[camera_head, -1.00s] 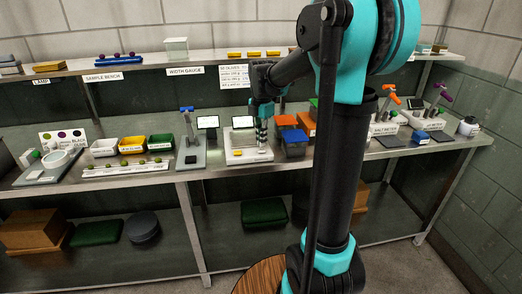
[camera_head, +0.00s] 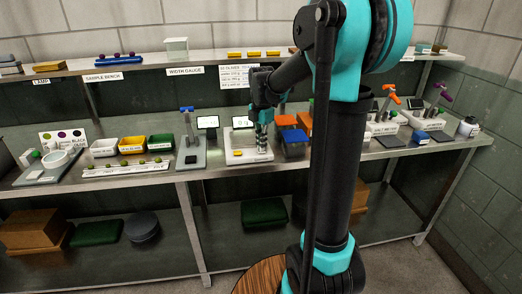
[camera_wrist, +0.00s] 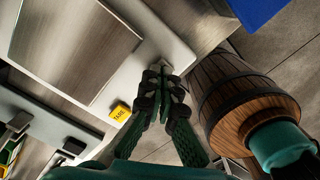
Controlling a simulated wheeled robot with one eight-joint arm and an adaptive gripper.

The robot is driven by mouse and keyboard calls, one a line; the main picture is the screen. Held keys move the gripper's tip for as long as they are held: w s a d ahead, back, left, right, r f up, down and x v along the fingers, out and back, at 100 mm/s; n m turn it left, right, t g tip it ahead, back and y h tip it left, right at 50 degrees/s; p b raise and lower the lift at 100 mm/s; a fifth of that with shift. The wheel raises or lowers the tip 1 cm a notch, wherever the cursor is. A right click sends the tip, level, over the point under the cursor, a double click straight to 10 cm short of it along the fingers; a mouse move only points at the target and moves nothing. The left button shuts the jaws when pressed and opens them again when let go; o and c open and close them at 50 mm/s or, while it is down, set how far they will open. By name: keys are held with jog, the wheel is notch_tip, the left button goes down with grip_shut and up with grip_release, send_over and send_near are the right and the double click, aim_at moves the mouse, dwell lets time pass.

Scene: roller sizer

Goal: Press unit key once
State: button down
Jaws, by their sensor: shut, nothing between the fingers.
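The bench scale (camera_head: 238,138) is a pale slab with a steel pan (camera_wrist: 75,45) and an upright display (camera_head: 243,122). Its yellow TARE key (camera_wrist: 120,112) sits on the front edge, and also shows in the head view (camera_head: 237,153). My gripper (camera_wrist: 162,77) is shut and empty, its fingertips over the scale's front right part, away from the TARE key. A small grey patch (camera_wrist: 161,64), perhaps the unit key, shows just at the fingertips; its label is not readable. I cannot tell whether the tips touch it. In the head view my gripper (camera_head: 262,149) partly covers that area.
A wooden barrel (camera_wrist: 235,95) shows beside my gripper in the wrist view.

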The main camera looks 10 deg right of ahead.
jog(key=shift+r, duration=0.1)
dwell(0.3)
jog(key=shift+r, duration=0.95)
jog(key=shift+r, duration=0.1)
jog(key=shift+r, duration=2.4)
jog(key=s+d+f+m+t, duration=0.2)
jog(key=s+f+m, duration=0.7)
jog(key=s+m, duration=0.2)
jog(key=s+d+f+m+t, duration=0.2)
jog(key=s+f+m, duration=0.7)
jog(key=s+m, duration=0.2)
jog(key=shift+f+m, duration=0.4)
jog(key=shift+m, duration=0.6)
